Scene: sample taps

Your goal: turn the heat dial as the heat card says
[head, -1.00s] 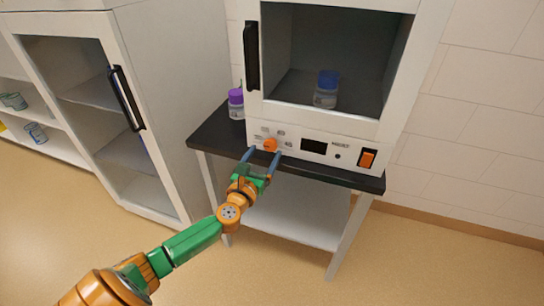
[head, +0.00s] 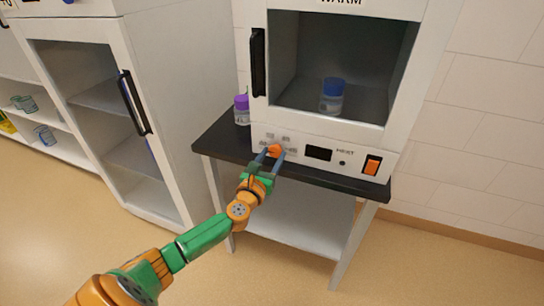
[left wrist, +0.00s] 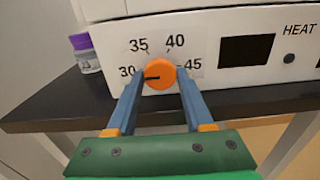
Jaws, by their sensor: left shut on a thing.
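The orange heat dial (head: 276,151) is on the front panel of the white warming cabinet (head: 340,123). In the left wrist view the dial (left wrist: 159,74) has a black pointer mark aimed left, near the printed 30; 35, 40 and 45 follow around it. My left gripper (head: 271,153) has its blue fingers on either side of the dial and is shut on it; the fingers also show in the left wrist view (left wrist: 159,88). No heat card can be made out for certain; a "WARM" label (head: 341,2) is cut by the top edge. My right gripper is out of view.
A dark display (head: 318,153) and an orange switch (head: 372,166) sit right of the dial. A blue-capped bottle (head: 332,97) stands inside the cabinet, a purple-capped one (head: 242,111) beside it on the black tabletop (head: 222,142). A white cupboard (head: 185,100) stands at left.

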